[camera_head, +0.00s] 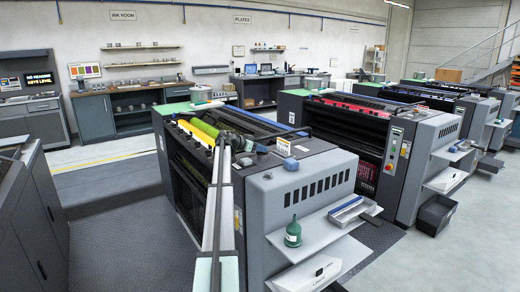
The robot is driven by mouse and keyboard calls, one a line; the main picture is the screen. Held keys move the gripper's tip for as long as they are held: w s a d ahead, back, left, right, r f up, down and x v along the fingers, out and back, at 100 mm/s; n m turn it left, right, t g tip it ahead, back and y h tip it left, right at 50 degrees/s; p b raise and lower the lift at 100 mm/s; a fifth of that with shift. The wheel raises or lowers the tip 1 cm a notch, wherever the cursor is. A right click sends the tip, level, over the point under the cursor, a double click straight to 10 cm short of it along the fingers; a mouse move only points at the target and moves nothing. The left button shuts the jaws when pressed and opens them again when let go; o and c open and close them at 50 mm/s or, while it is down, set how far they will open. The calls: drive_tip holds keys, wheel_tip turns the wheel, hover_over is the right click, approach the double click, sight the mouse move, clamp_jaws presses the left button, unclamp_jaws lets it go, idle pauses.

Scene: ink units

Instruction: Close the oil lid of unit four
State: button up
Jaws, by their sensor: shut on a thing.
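The nearest press unit (270,210) has yellow and green ink along its far left side; I cannot read a unit number on it. A small blue-topped lid (284,144) shows on top near the unit's right end, above an orange label. My arm reaches up from the bottom of the view over this unit. My gripper (264,149) is small and dark at the lid's left side, shut on what looks like the lid. The fingertips and the lid's hinge are too small to make out, and I cannot tell how far the lid stands open.
A green oil can (292,232) stands on the unit's side shelf (318,238). A blue-edged tray (350,209) lies beside it. A second unit (350,135) with red ink stands behind to the right. A dark bin (435,213) is on the floor. Floor at left is clear.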

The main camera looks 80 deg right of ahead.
drive_tip(key=shift+f, duration=0.1)
drive_tip(key=o, duration=1.1)
drive_tip(key=shift+c, duration=0.2)
drive_tip(key=v, duration=1.3)
drive_tip(key=shift+w+a+r, duration=0.2)
drive_tip(key=shift+a+r, duration=0.05)
drive_tip(key=shift+a, duration=0.05)
drive_tip(key=shift+w+f, duration=0.1)
